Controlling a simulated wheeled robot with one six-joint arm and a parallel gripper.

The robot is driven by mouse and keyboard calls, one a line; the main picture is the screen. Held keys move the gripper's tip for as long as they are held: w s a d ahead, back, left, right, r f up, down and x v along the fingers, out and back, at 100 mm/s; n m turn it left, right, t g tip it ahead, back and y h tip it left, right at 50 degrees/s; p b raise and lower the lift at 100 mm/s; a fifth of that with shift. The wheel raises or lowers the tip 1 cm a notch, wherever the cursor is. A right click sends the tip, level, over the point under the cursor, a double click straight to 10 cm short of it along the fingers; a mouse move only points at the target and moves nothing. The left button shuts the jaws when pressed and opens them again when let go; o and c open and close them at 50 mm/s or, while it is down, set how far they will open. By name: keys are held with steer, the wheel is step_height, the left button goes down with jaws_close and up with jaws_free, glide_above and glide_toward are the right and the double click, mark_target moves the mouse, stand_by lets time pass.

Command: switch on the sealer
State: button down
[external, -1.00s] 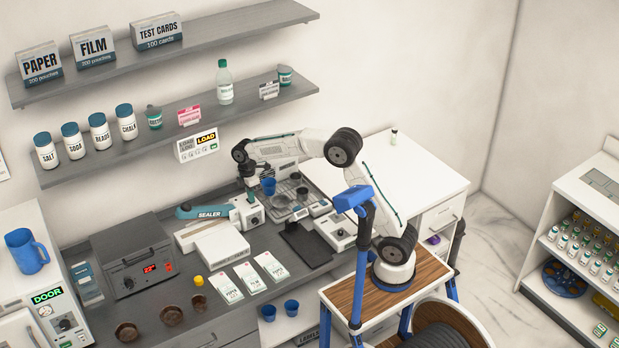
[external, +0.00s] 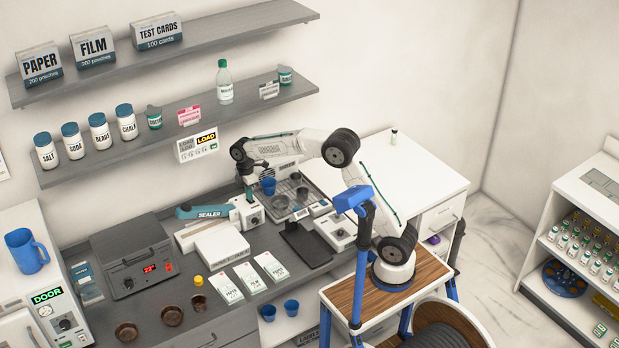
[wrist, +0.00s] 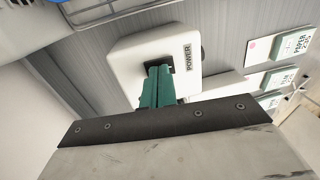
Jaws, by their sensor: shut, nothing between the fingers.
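The sealer (external: 208,212) lies on the grey counter, with a long teal arm and a white housing at its right end. In the wrist view its white power box (wrist: 125,55) carries the label POWER and a dark switch (wrist: 180,63). My gripper (external: 250,197) points down at the sealer's right end. In the wrist view its teal fingers (wrist: 158,72) are together and empty, with their tips at the dark switch and covering most of it. I cannot tell whether they touch it, or which way the switch is set.
A blue cup (external: 268,187) and a metal tray (external: 312,192) are close to the right of my gripper. Several pouches (external: 248,277) lie in front of the sealer. A dark box with a red display (external: 132,262) stands to its left. The shelf (external: 180,118) runs above.

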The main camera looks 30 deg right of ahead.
step_height(320, 180, up, 10)
steer(key=w, duration=0.1)
stand_by(0.5)
steer(key=shift+w, duration=0.1)
steer(key=shift+s, duration=0.7)
steer(key=f, duration=0.6)
steer(key=s+f, duration=0.1)
steer(key=f, duration=0.3)
steer(key=shift+s, duration=0.1)
